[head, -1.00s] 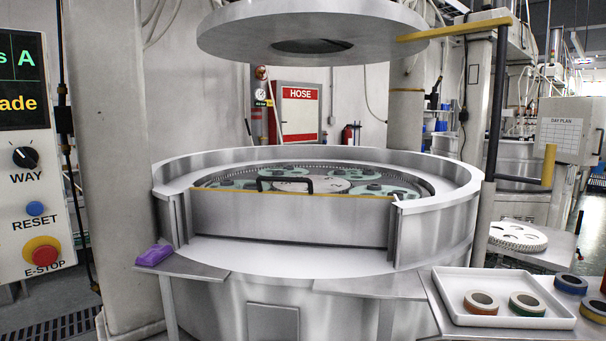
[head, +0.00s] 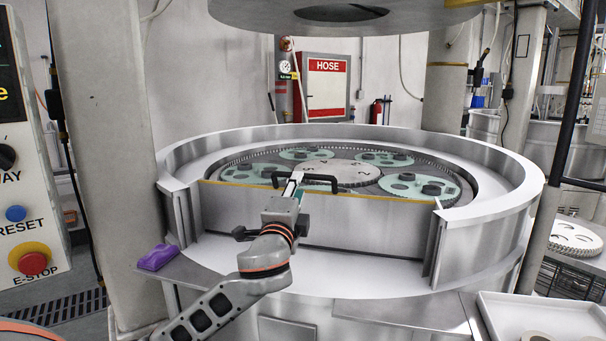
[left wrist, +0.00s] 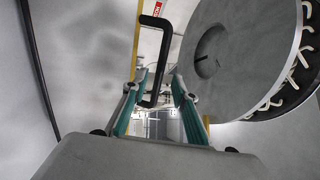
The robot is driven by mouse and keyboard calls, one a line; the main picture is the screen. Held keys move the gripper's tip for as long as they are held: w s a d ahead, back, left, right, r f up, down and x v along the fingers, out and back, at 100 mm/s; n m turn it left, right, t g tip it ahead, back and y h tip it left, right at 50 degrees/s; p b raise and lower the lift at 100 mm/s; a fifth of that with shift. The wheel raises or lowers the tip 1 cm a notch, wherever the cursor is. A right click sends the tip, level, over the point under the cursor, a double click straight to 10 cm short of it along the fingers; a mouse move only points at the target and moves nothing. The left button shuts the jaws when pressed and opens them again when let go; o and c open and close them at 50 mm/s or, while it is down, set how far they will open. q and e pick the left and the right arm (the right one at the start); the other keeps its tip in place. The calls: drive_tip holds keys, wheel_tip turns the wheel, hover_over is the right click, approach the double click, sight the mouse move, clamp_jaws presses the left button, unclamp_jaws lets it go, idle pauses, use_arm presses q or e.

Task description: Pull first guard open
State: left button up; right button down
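The first guard (head: 355,222) is a grey metal panel with a yellow top edge, standing in the front gap of the round machine. Its black bar handle (head: 322,178) sits at the top edge. My left gripper (head: 293,182) is at the left part of the handle, in front of the guard. In the left wrist view my left gripper (left wrist: 159,76) has its two fingers apart, and the black handle (left wrist: 166,50) shows between their tips. Whether a finger touches it cannot be told. My right gripper is not in view.
The round machine rim (head: 520,192) flanks the guard, with a raised disc (head: 345,15) above. A purple cloth-like item (head: 157,257) lies on a side shelf at left. A control panel (head: 20,200) stands far left; a white tray (head: 560,312) is at lower right.

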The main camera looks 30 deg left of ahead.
use_arm(q)
drive_tip(key=p+x, duration=0.1)
drive_tip(key=x, duration=0.5)
drive_tip(key=shift+w+a, duration=0.1)
drive_tip(key=shift+w, duration=0.1)
clamp_jaws()
